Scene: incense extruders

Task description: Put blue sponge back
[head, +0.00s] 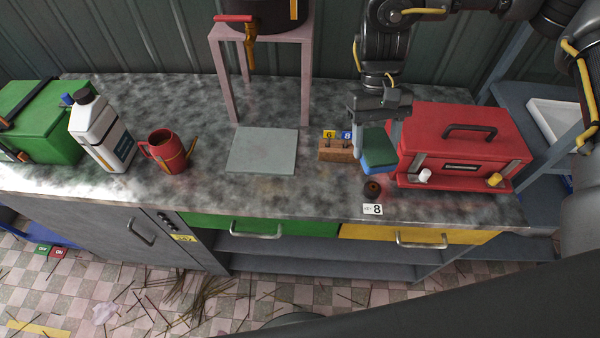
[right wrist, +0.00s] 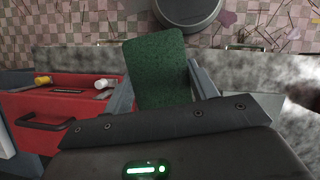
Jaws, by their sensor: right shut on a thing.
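The blue sponge (head: 379,163) has a dark green scouring face on top. My right gripper (head: 376,128) reaches down from the back and is shut on the sponge. The sponge is just left of the red box, and I cannot tell whether it touches the counter. In the right wrist view the green face of the sponge (right wrist: 155,70) shows between the two fingers (right wrist: 159,92). My left gripper is not in view.
The red box (head: 463,143) stands close on the right. A wooden block (head: 335,153) with yellow and blue tags is on the left. A small dark round thing (head: 372,188) and a tag "8" (head: 373,209) sit in front. A grey plate (head: 262,150) lies further left.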

